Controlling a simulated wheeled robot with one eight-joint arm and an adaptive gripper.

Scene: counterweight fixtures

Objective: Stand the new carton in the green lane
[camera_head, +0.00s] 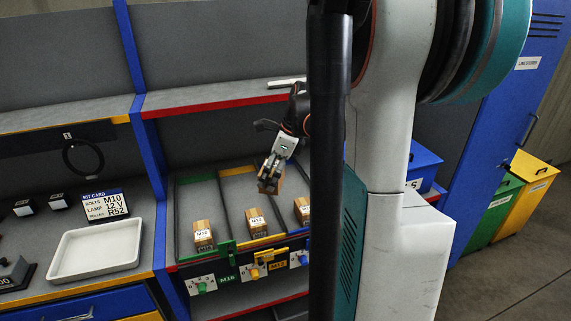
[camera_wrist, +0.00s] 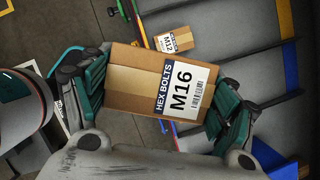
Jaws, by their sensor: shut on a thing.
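My gripper (camera_head: 275,166) is shut on the new carton (camera_head: 269,186), a brown box. In the wrist view the carton (camera_wrist: 145,82) sits between both fingers, its label reading HEX BOLTS M16. My gripper holds it above the rack, around the middle lane's rear part and right of the green lane. The green lane (camera_head: 196,199) is the left one, with a green front edge and an M16 plate below. A carton (camera_head: 203,234) stands at its front; the lane behind that carton looks clear. The held carton's underside is hidden.
A carton labelled M12 (camera_head: 256,221) stands at the front of the yellow-edged middle lane; another carton (camera_head: 302,210) stands in the lane to its right. A red-edged shelf (camera_head: 215,103) hangs above the lanes. A white tray (camera_head: 97,250) and kit card (camera_head: 106,204) are at left.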

